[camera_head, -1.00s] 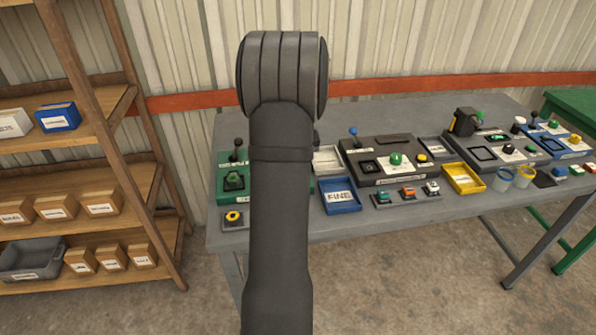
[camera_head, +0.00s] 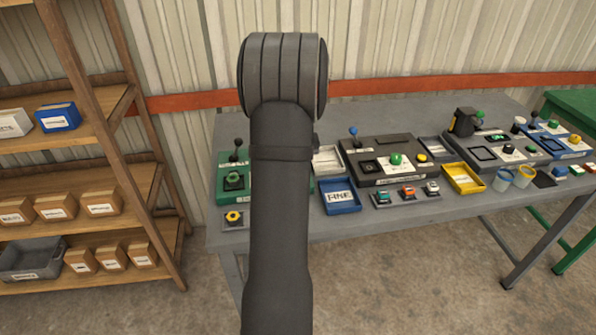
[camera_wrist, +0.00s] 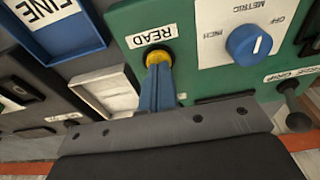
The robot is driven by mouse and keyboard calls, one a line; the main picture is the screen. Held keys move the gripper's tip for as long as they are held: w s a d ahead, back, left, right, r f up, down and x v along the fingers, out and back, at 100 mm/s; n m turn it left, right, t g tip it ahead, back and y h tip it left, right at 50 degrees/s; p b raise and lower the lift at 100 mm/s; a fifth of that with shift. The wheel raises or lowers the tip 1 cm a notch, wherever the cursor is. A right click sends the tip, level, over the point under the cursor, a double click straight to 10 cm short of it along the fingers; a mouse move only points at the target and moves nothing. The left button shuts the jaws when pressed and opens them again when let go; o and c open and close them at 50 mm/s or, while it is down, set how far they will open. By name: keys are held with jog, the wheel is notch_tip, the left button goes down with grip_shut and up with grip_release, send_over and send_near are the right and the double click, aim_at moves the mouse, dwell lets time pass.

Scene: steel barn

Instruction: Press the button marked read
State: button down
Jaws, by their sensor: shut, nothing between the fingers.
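In the wrist view a yellow button (camera_wrist: 158,55) sits on a green panel (camera_wrist: 122,22), beside a white label marked READ (camera_wrist: 152,36). My gripper (camera_wrist: 157,68) shows there as blue fingers, shut together with nothing between them. Their tips overlap the near side of the yellow button; I cannot tell whether they touch it or whether it is pressed in. In the head view the green panel (camera_head: 222,190) stands at the left of the grey table, and my arm hides my gripper and the READ button.
On the same panel are a blue knob (camera_wrist: 250,44) on a white METRIC/INCH plate and a dark lever (camera_wrist: 294,108). A blue tray (camera_wrist: 55,40) marked FINE and a white tray (camera_wrist: 106,92) lie beside it. A wooden shelf (camera_head: 160,165) stands left of the table.

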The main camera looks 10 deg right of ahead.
notch_tip(320, 180, up, 7)
dwell(0.8)
dwell(0.5)
notch_tip(320, 180, down, 7)
jog(key=shift+f, duration=0.15)
dwell(0.3)
jog(key=shift+r, duration=4.25)
jog(key=a+f+n, duration=0.2)
jog(key=a+f+n+g, duration=0.1)
jog(key=a+f+n, duration=0.1)
jog(key=a+n, duration=0.1)
jog(key=a+f+n, duration=0.2)
jog(key=a, duration=0.1)
jog(key=shift+w+n, duration=0.25)
jog(key=shift+n, duration=0.15)
jog(key=shift+s+a+f+n+g, duration=0.1)
jog(key=shift+a+f+n+g, duration=0.2)
jog(key=shift+a+f+n, duration=0.5)
